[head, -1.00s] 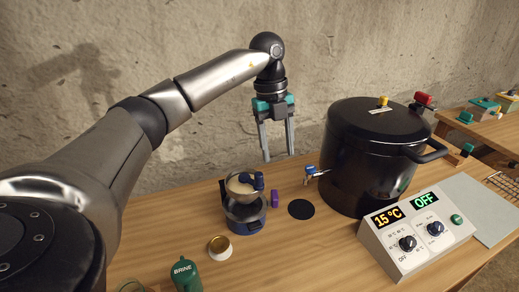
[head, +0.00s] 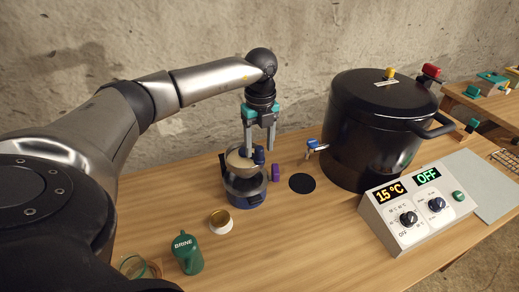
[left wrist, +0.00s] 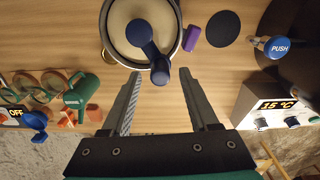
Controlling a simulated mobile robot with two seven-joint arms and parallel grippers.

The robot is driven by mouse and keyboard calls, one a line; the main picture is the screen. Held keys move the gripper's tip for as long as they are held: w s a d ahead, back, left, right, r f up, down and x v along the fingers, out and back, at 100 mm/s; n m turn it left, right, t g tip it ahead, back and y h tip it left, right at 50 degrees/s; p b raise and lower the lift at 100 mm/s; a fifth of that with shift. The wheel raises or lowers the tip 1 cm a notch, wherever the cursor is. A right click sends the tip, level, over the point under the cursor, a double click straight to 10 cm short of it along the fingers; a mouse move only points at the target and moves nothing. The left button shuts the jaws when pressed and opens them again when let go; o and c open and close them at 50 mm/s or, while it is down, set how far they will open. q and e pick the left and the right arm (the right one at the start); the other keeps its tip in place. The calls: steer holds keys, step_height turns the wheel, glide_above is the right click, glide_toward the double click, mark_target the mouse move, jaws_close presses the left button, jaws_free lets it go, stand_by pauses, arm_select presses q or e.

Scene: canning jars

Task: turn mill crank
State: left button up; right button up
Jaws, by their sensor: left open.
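The mill (head: 240,178) stands on the wooden table, with a pale round top and a blue base; it also shows in the left wrist view (left wrist: 117,28). Its dark blue crank (left wrist: 143,38) lies across the top and ends in a round knob (left wrist: 160,72). My left gripper (head: 259,151) points down over the mill, close to the knob. In the left wrist view, its open fingers lie either side of the knob with gaps; I cannot tell whether the tips reach down to the knob's height. My right gripper is not in view.
A purple block (head: 275,173) and a black disc (head: 302,183) lie right of the mill. A large black pot (head: 372,135) and a control box (head: 420,210) stand farther right. A small jar (head: 221,222) and a green BRINE pitcher (head: 187,255) stand in front.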

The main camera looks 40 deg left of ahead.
arm_select(q)
steer(key=shift+f, duration=0.85)
steer(key=shift+c, duration=0.3)
jaws_close()
